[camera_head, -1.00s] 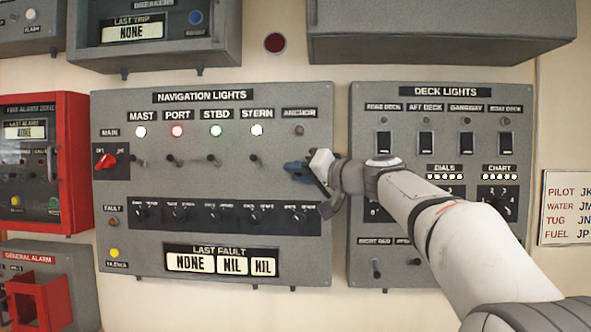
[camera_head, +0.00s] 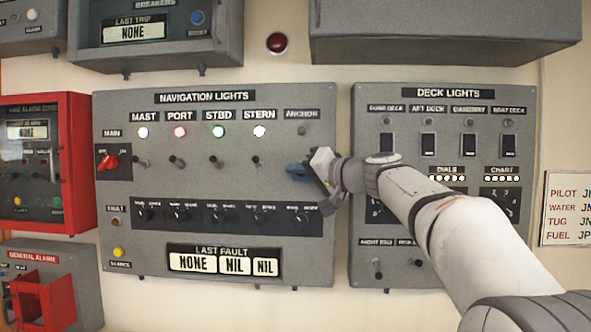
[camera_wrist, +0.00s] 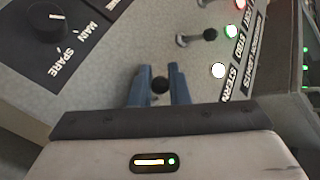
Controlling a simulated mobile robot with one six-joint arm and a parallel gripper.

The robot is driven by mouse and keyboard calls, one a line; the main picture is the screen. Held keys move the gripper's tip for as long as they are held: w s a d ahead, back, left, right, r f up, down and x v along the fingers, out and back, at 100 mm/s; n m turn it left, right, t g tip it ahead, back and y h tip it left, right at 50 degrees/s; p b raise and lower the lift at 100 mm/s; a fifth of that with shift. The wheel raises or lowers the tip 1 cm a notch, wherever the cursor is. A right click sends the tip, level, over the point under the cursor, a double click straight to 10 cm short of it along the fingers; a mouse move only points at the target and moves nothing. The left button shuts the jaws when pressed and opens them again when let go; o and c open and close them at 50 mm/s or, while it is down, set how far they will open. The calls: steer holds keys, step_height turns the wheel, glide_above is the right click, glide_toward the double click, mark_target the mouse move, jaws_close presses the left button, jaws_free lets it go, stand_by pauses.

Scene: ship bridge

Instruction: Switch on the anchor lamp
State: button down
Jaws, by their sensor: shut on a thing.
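The navigation lights panel (camera_head: 130,225) is on the wall. Its anchor lamp (camera_head: 301,130) at the top right is dark, while the mast, port, stbd and stern lamps glow. My gripper (camera_head: 292,169) is below the anchor lamp, with its blue fingers in the anchor switch's place in the row. In the wrist view the blue fingers (camera_wrist: 160,88) are closed around the black knob of the anchor switch (camera_wrist: 160,85). The fingers hide most of its lever, so its exact tilt is unclear. The stern switch (camera_head: 257,160) is beside it, free of the gripper; it also shows in the wrist view (camera_wrist: 197,37).
A row of rotary knobs (camera_head: 221,215) lies just below my gripper. The deck lights panel (camera_head: 440,110) is to the right, partly behind my arm. A grey box (camera_head: 430,35) juts out above. The red alarm box (camera_head: 80,160) is far left.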

step_height(320, 180, up, 3)
steer(key=m+g+p, duration=0.1)
steer(key=p, duration=0.2)
steer(key=m+h+p, duration=0.1)
steer(key=p, duration=0.3)
steer(key=shift+d+f+m+g, duration=0.1)
steer(key=shift+f+m+g, duration=0.1)
steer(key=shift+m+g, duration=0.15)
steer(key=m+g+h+p, duration=0.1)
steer(key=p, duration=0.4)
steer(key=shift+r+g, duration=0.25)
steer(key=shift+r, duration=0.1)
steer(key=shift+m+g+p, duration=0.3)
steer(key=shift+m+p, duration=0.05)
steer(key=shift+p, duration=0.8)
steer(key=c, duration=1.8)
jaws_free()
steer(key=shift+o, duration=0.5)
steer(key=shift+d, duration=0.2)
steer(key=shift+a+f, duration=0.1)
